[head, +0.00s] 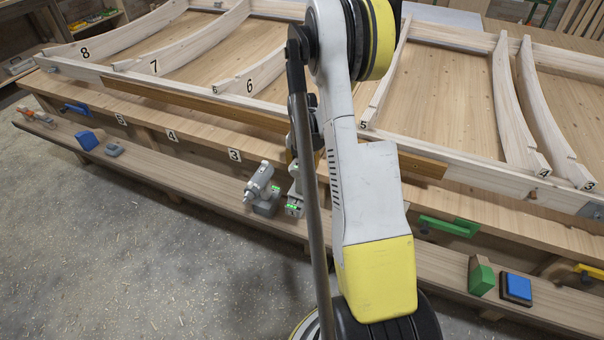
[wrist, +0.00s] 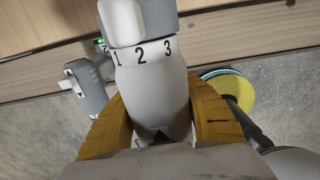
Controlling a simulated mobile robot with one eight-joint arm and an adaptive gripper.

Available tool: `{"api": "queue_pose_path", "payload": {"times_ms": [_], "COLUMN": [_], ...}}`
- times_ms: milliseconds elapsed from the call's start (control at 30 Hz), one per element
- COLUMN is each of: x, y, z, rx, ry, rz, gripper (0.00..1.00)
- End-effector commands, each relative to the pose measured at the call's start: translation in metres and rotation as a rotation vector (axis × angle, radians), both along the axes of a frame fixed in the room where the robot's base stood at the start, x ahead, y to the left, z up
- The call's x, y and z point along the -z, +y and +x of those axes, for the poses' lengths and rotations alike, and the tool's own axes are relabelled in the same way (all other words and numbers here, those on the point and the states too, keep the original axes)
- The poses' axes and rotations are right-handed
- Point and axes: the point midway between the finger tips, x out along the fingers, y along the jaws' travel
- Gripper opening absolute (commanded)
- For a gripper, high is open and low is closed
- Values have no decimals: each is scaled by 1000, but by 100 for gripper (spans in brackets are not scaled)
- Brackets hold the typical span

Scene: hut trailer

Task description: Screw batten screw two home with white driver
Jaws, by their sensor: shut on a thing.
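My gripper (wrist: 156,100) has its yellow fingers closed around the pale grey-white body of a driver (wrist: 151,78). The driver has the numbers 1, 2, 3 on its collar. A brown batten (head: 200,101) lies along the frame's front rail and passes behind my arm. Batten screw two cannot be made out in either view.
A second grey driver (head: 260,188) stands on the lower plank (head: 190,180), close left of the held one; it also shows in the wrist view (wrist: 86,85). Green (head: 448,226) and blue (head: 76,108) handles are on the bench front. A blue-topped block (head: 516,288) sits at right.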

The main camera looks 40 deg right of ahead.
Motion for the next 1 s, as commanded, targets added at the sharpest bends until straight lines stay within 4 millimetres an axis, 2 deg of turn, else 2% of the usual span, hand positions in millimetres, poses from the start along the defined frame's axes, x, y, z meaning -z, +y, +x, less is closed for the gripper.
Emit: {"api": "queue_pose_path", "payload": {"times_ms": [1000], "x": [0], "y": [-5], "z": [2], "rx": [0], "ry": [0], "rz": [-1], "gripper": [0]}}
